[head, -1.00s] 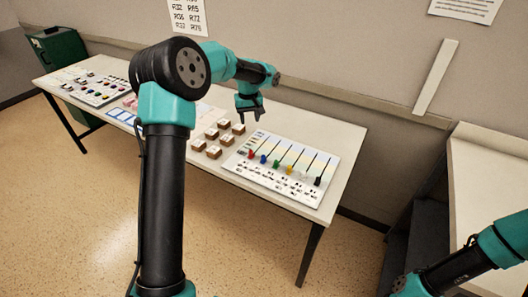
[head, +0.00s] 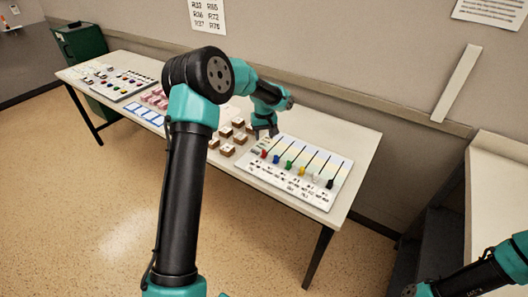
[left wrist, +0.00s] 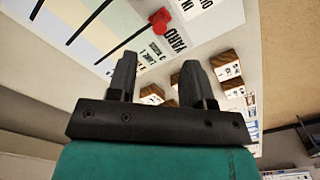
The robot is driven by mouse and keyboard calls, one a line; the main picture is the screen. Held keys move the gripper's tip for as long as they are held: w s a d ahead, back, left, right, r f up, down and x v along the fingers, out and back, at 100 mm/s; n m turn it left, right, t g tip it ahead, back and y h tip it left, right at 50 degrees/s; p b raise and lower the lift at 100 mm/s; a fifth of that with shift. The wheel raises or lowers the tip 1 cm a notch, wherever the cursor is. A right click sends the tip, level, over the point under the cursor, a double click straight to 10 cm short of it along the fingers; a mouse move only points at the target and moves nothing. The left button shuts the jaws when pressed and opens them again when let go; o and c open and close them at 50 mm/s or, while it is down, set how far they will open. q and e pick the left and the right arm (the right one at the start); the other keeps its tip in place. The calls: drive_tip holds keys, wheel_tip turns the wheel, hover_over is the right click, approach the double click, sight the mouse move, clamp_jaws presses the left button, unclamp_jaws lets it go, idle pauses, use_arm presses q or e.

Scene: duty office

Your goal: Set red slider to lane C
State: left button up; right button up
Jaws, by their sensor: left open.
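The slider board (head: 300,190) is a white panel on the table with several coloured knobs on dark slots. The red slider (head: 264,154) is the leftmost knob, near the front end of its slot. In the left wrist view the red slider (left wrist: 160,20) shows as a red knob beyond the fingers, beside printed text. My left gripper (head: 266,133) hangs over the board's left back part, just behind the red slider. In the left wrist view my left gripper (left wrist: 157,80) is open, its fingers apart with nothing between them. My right gripper is out of view; only my right arm shows.
A blue knob (head: 277,160) and a green knob (head: 289,165) stand to the red one's right, with more beyond. Several wooden blocks (head: 227,150) sit just left of the board. Another panel (head: 122,84) lies at the table's far left.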

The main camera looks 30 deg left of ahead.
sight(264, 151)
use_arm(q)
wheel_tip(264, 151, down, 9)
drive_tip(key=shift+f, duration=0.15)
idle(0.4)
clamp_jaws()
idle(0.4)
